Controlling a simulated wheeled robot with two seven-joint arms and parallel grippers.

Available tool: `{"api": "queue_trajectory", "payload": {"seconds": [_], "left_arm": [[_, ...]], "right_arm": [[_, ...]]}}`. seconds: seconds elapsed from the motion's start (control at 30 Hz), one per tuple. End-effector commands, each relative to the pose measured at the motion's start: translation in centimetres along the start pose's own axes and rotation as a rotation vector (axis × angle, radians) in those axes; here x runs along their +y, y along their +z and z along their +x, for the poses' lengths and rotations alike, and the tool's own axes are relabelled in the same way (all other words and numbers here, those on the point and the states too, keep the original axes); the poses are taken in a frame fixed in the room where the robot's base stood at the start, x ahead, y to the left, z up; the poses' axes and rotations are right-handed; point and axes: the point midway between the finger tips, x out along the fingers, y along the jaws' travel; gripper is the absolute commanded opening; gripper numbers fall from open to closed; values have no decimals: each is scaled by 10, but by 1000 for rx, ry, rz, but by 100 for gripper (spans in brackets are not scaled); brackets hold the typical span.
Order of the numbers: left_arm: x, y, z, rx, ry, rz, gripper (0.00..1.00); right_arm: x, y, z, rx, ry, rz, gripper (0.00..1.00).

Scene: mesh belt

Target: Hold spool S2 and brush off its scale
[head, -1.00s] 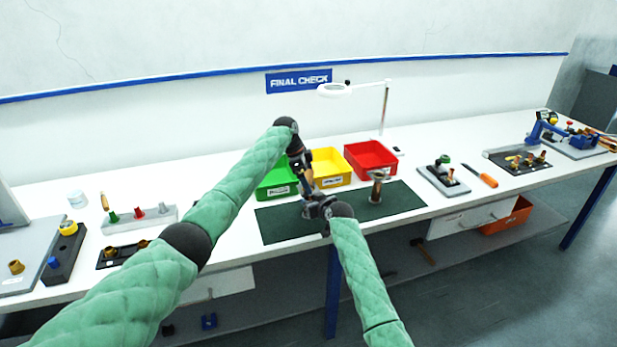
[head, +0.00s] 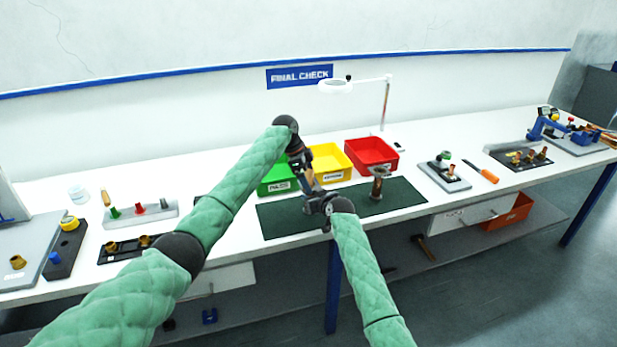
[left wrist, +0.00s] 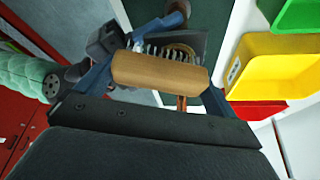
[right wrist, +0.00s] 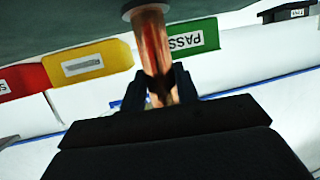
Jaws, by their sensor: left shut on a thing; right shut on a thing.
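My left gripper (left wrist: 158,85) is shut on a brush with a wooden block (left wrist: 160,71) and a row of bristles. My right gripper (right wrist: 156,92) is shut on a copper-coloured spool (right wrist: 152,50), with reddish streaks along its shaft and a grey flange at one end. In the head view, my left gripper (head: 311,186) is just above my right gripper (head: 318,203), over the dark green mat (head: 285,221). The brush is close to the spool; whether the bristles touch it is unclear. No label shows on the spool.
Another spool (head: 378,184) stands upright on the mat, to the right of my grippers. Green (head: 278,187), yellow (head: 328,164) and red (head: 371,154) bins stand behind. A lamp (head: 387,103) rises at the back.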

Motion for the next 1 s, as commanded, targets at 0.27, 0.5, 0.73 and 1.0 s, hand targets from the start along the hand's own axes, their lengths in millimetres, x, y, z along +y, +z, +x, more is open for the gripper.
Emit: {"api": "queue_trajectory", "payload": {"seconds": [0.27,0.5,0.73,1.0], "left_arm": [[-1,-4,-8,1,-2,1,76],[0,-11,-25,1,-1,0,76],[-1,-18,-43,1,-2,1,76],[0,-26,-62,1,-2,0,76]], "right_arm": [[0,-1,0,1,0,0,4],[0,-1,0,1,0,0,4],[0,-1,0,1,0,0,4],[0,-1,0,1,0,0,4]]}}
